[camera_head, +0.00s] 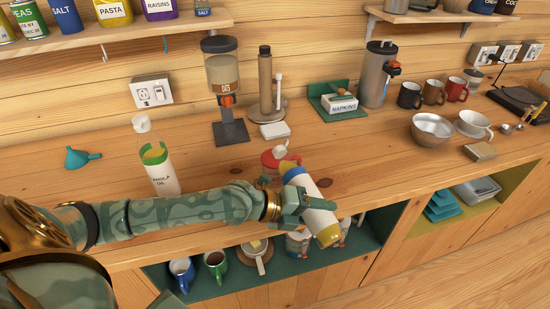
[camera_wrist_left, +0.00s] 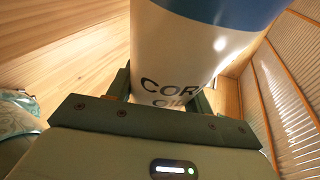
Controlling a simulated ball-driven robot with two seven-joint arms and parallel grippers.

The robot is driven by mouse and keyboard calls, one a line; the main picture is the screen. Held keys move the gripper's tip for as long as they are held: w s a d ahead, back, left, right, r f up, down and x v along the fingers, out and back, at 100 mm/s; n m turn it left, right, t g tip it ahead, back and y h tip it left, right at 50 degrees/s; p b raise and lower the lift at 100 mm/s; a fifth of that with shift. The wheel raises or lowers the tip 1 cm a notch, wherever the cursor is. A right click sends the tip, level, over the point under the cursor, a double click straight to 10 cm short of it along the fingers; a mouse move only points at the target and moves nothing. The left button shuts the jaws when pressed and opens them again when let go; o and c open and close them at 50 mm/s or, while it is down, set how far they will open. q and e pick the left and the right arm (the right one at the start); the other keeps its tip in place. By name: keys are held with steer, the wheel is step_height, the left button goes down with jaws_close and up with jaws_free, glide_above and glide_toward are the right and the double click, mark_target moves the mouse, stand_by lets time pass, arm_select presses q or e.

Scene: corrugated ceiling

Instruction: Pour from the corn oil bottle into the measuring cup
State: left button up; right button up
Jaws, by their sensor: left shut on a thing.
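The corn oil bottle (camera_head: 309,188), white with a blue band and yellow ends, is held tilted over the counter's front edge. My left gripper (camera_head: 293,205) is shut around its middle. In the left wrist view the bottle (camera_wrist_left: 190,60) fills the space between the fingers, and part of its "CORN OIL" lettering shows above the gripper (camera_wrist_left: 158,95). A pale, wide cup with a handle (camera_head: 472,122) stands at the right of the counter and looks like the measuring cup, well apart from the bottle. My right gripper is not in view.
A canola oil bottle (camera_head: 157,165) and dispenser (camera_head: 224,85) stand at left. Counter between pot and bowl is clear.

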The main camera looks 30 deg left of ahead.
arm_select(q)
steer(key=shift+w+a+r+n+h+b, duration=0.1)
steer(key=shift+r+n+h+b, duration=0.25)
steer(key=shift+r, duration=0.6)
steer(key=shift+r+n+h+b, duration=0.45)
steer(key=shift+r+b, duration=0.75)
steer(key=shift+r, duration=0.2)
stand_by(1.6)
